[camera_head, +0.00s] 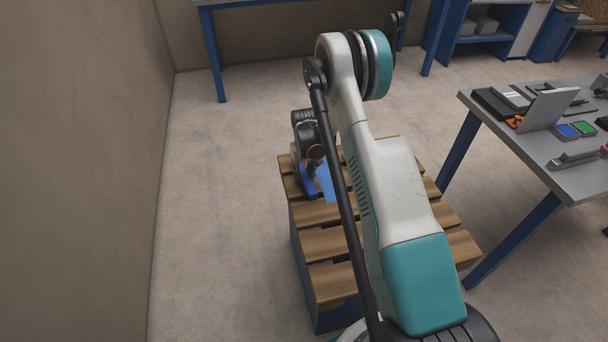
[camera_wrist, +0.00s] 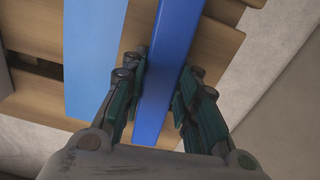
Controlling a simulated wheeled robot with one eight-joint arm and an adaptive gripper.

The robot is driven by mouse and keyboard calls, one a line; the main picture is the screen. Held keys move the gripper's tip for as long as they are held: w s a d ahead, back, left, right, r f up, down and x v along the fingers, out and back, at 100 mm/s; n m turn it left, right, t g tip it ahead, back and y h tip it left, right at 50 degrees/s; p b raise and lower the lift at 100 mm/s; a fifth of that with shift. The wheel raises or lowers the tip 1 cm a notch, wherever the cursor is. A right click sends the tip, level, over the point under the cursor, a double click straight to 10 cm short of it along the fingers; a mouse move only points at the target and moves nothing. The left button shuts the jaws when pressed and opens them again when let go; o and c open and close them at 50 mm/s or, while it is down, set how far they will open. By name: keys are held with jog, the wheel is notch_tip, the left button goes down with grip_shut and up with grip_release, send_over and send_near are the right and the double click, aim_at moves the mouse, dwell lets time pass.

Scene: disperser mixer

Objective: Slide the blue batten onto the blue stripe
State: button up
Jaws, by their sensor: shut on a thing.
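The blue batten is the darker blue bar; in the wrist view (camera_wrist: 165,45) it runs from the top edge down between my fingers. My gripper (camera_wrist: 162,82) is shut on it, with one dark green finger on each side. The blue stripe (camera_wrist: 92,60) is the lighter blue band on the wooden slats, to the left of the batten, with bare wood between them. In the head view the batten (camera_head: 307,184) shows below my gripper, left of the stripe (camera_head: 326,182). My arm hides part of that area.
The slatted wooden platform (camera_head: 325,243) has gaps between its boards and a blue base. A wall (camera_head: 80,170) stands at the left, with clear floor between. A grey worktable (camera_head: 540,130) with small items is at the right. A blue-legged table (camera_head: 213,60) stands behind.

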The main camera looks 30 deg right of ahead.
aim_at(325, 177)
jog(key=shift+s+d, duration=0.3)
jog(key=shift+d, duration=1)
jog(key=shift+s+d, duration=0.35)
jog(key=shift+d, duration=0.95)
jog(key=shift+s+d, duration=0.3)
jog(key=shift+d, duration=1)
jog(key=o, duration=1.2)
jog(key=shift+r, duration=0.1)
